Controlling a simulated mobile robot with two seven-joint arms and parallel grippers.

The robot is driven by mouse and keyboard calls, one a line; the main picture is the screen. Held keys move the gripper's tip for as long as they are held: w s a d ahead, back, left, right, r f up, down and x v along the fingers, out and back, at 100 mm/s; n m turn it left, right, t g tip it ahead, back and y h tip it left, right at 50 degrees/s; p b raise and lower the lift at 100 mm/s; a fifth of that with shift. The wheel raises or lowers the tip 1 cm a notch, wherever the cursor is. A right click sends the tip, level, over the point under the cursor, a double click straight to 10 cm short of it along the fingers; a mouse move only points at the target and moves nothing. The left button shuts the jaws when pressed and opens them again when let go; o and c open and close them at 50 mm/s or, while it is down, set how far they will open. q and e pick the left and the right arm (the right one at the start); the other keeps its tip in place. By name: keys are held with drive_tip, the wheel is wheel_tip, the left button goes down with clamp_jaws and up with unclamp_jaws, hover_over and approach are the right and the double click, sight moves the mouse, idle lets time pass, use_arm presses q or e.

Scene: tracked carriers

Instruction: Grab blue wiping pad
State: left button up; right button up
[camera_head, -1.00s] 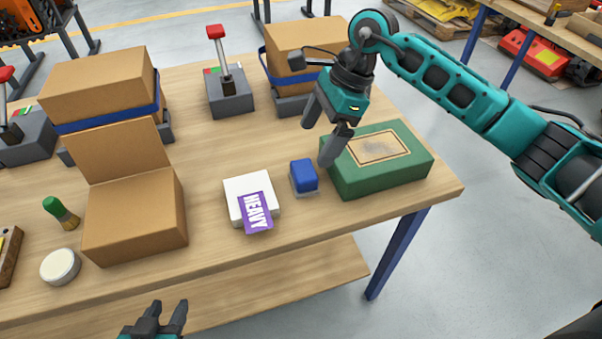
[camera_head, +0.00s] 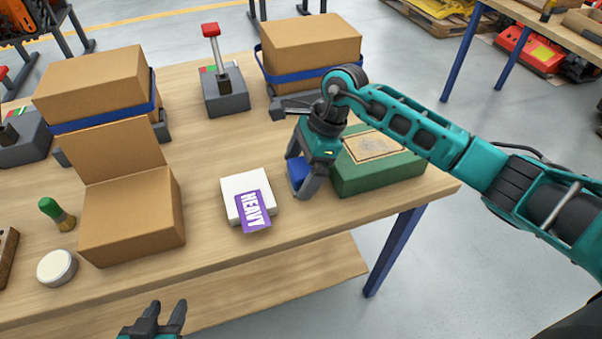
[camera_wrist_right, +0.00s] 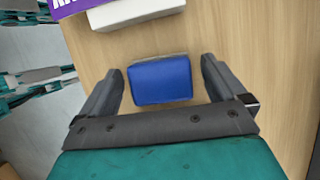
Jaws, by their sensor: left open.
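The blue wiping pad (camera_head: 298,174) is on the table beside the green box, partly hidden by my right gripper in the head view. In the right wrist view the blue pad (camera_wrist_right: 162,80) lies between the two fingers, with a visible gap on each side. My right gripper (camera_head: 302,178) is open around it; its fingers also show in the right wrist view (camera_wrist_right: 162,88). My left gripper (camera_head: 168,316) is open and empty at the bottom of the head view, in front of the table.
An open cardboard box (camera_head: 135,220), a white round tin (camera_head: 57,267) and a green-capped bottle (camera_head: 57,213) are further left.

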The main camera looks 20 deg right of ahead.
drive_tip(key=c, duration=1)
drive_tip(key=shift+r, duration=0.1)
drive_tip(key=shift+c, duration=0.2)
